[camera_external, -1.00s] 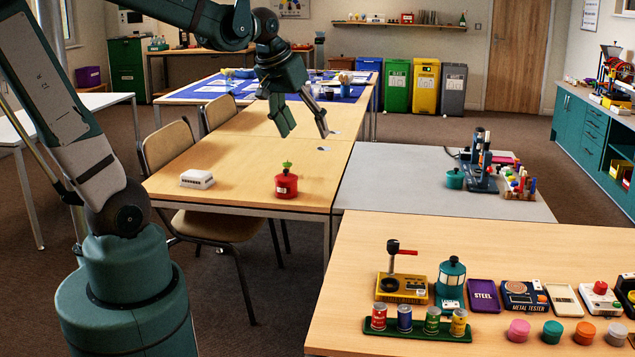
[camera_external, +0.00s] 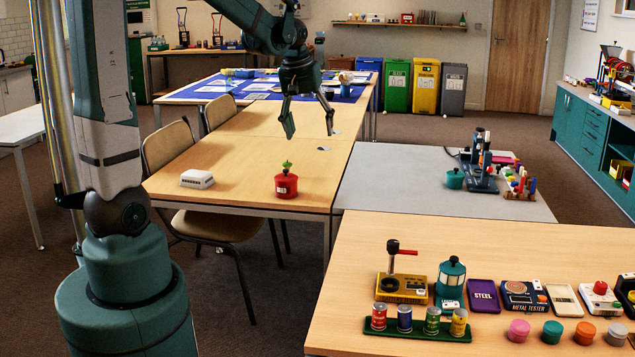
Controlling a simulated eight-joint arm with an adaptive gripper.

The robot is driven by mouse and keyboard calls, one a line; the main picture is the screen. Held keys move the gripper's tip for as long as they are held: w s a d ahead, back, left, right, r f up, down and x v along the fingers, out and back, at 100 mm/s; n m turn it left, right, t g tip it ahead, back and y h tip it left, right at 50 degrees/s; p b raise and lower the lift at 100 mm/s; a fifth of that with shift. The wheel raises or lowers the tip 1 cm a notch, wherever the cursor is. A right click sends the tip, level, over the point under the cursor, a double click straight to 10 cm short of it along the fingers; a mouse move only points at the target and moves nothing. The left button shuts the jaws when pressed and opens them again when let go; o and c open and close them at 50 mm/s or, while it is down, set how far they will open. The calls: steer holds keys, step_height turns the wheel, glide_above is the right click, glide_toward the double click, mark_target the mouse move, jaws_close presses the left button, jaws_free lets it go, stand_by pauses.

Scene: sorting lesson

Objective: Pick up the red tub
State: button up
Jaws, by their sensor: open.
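The red tub (camera_external: 286,187) stands upright near the front edge of the wooden table. It has a pale label on its front and a green piece on top. My gripper (camera_external: 309,136) is open and empty, with its two fingers pointing down. In the picture it is above and slightly right of the tub, clear of it. How far behind the tub it hangs, I cannot tell exactly.
A white box (camera_external: 197,179) lies left of the tub. A dark flat piece (camera_external: 324,149) lies right of it, further back. A grey table (camera_external: 400,182) adjoins on the right, with a teal pot (camera_external: 454,179) and a rack (camera_external: 482,165). Chairs stand at the left.

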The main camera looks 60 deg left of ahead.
mark_target(286, 171)
steer(key=w+a+f+n+g, duration=0.1)
steer(key=w+a+f+n, duration=0.1)
steer(key=a+f, duration=0.4)
steer(key=w+a+f+n+g, duration=0.1)
steer(key=w+a+f+n, duration=0.1)
steer(key=a+f, duration=0.5)
steer(key=w+a+f+n+h, duration=0.1)
steer(key=w+a+f+n, duration=0.1)
steer(key=a+f, duration=0.4)
steer(key=shift+a+f+g, duration=0.2)
steer(key=shift+a+g, duration=0.2)
steer(key=shift+a, duration=2)
steer(key=shift+s+a+f, duration=0.15)
steer(key=shift+a+f, duration=0.2)
steer(key=shift+f, duration=0.05)
steer(key=shift+f, duration=1.3)
steer(key=shift+f+b, duration=1)
steer(key=shift+f, duration=1.6)
